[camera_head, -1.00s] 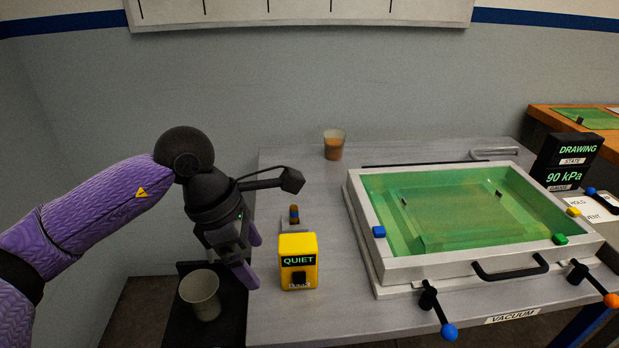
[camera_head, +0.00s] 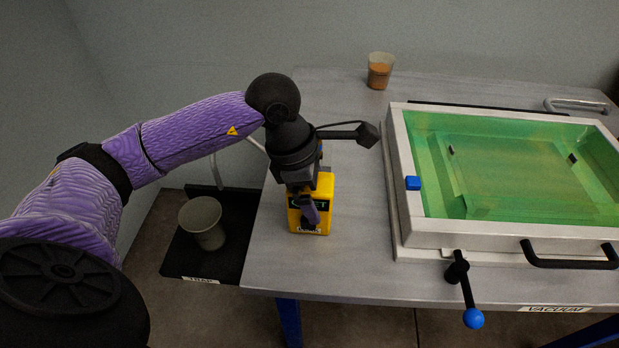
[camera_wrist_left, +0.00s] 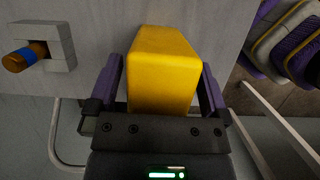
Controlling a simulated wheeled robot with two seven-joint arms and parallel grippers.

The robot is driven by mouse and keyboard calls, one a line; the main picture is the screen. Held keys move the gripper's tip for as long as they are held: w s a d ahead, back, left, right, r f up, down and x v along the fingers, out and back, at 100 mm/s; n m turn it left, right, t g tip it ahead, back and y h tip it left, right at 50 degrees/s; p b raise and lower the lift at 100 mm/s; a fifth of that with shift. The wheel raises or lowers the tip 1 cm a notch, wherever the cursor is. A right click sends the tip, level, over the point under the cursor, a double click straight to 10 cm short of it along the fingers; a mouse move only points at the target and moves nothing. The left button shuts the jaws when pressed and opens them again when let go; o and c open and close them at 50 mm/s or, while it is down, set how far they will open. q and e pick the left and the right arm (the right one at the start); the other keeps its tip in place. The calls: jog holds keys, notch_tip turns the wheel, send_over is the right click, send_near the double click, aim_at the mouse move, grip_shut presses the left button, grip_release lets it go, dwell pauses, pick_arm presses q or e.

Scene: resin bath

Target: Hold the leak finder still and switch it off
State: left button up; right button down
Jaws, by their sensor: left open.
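The leak finder (camera_head: 325,190) is a yellow box standing upright near the left end of the grey table. Its dark display shows only the end of its green lettering, and the finger and wrist cover much of its front, including most of the switch area. My left gripper (camera_head: 307,208) is at the box, with one purple finger in front of its face. In the left wrist view the yellow box (camera_wrist_left: 163,70) stands between the two open fingers of my left gripper (camera_wrist_left: 160,82). Whether either finger touches it is unclear. My right gripper is not in view.
A green-lined tray with a pale frame (camera_head: 397,180) fills the table's right side. A blue-knobbed lever (camera_head: 473,318) projects at the front. A cup (camera_head: 380,71) stands at the back. A grey pot (camera_head: 204,222) sits left. An orange-and-blue cylinder (camera_wrist_left: 25,55) rests in a grey holder.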

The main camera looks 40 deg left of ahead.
pick_arm(q)
jog(key=c, duration=1.3)
jog(key=shift+c, duration=0.2)
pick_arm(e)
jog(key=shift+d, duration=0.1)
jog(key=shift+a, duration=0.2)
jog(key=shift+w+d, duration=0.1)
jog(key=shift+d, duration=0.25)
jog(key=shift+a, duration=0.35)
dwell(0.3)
